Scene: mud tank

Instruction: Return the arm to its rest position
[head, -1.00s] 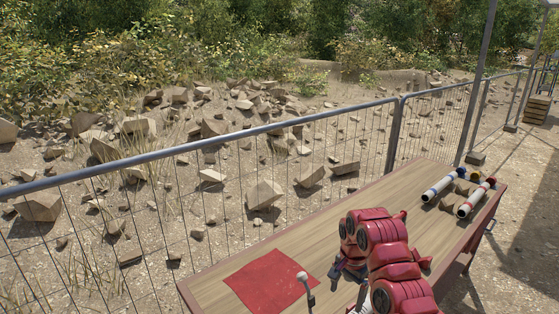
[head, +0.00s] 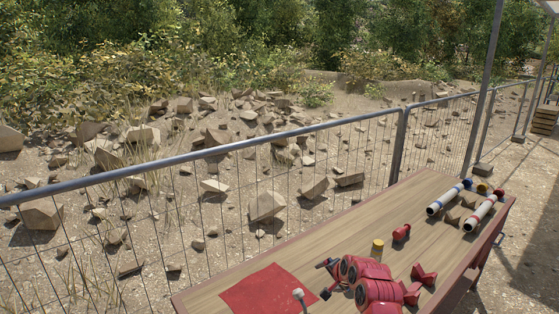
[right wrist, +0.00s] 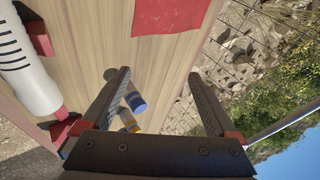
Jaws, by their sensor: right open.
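My right arm comes in at the bottom of the head view, with its red links over the table (head: 330,236). My right gripper (head: 326,279) is small there, above the table beside the red cloth (head: 262,289). In the right wrist view the two dark fingers of the gripper (right wrist: 160,95) stand wide apart, with nothing held between them. The cloth also shows at the top of that view (right wrist: 170,15). A blue-banded piece (right wrist: 135,102) and a yellow-banded piece (right wrist: 127,118) appear beyond the fingers. My left gripper is not in view.
A red cylinder (head: 401,233) and a yellow-topped piece (head: 377,250) stand near the arm. White tubes with blue (head: 447,198) and red (head: 482,212) bands lie at the far right end. A metal fence (head: 240,145) runs behind the table. The middle tabletop is mostly clear.

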